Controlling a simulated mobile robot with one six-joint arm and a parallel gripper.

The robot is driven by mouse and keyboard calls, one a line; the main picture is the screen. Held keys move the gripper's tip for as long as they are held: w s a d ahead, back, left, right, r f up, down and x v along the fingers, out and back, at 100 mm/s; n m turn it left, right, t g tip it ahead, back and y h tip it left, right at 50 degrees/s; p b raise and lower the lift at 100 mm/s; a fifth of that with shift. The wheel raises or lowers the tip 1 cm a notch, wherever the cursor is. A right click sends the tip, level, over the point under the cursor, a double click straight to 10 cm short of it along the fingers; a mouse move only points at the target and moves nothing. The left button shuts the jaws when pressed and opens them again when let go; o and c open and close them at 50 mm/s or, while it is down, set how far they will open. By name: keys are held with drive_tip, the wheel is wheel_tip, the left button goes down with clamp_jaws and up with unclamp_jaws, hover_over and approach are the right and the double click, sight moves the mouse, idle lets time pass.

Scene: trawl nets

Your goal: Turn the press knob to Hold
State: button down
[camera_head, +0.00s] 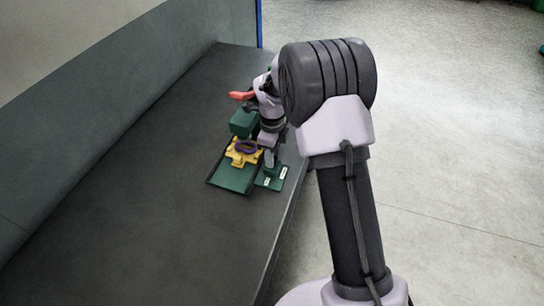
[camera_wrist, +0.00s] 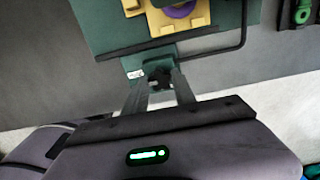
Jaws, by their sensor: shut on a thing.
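The press (camera_head: 232,178) stands on the dark bench, with a green base and a yellow fixture (camera_head: 238,158) holding a purple ring (camera_head: 246,146). The fixture and part of the ring (camera_wrist: 180,10) also show at the top of the wrist view. The small green knob panel (camera_head: 276,183) with white labels is at the press's right side; one label (camera_wrist: 135,74) shows in the wrist view, its text too small to read. My gripper (camera_wrist: 160,82) is shut on the dark knob (camera_wrist: 160,75), which is partly hidden between the fingers. Its pointing direction is unclear.
A red handle (camera_head: 241,95) sticks out left near my wrist, above the press's green block (camera_head: 243,123). A black bar (camera_wrist: 215,50) runs close beyond the knob. The bench (camera_head: 130,220) is clear on the near left. Green items (camera_wrist: 302,12) lie at the wrist view's upper right.

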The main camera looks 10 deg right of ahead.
idle(0.4)
drive_tip(key=c, duration=1)
unclamp_jaws()
drive_tip(key=shift+c, duration=0.2)
wheel_tip(320, 180, up, 18)
drive_tip(key=p, duration=1.1)
drive_tip(key=shift+f, duration=0.25)
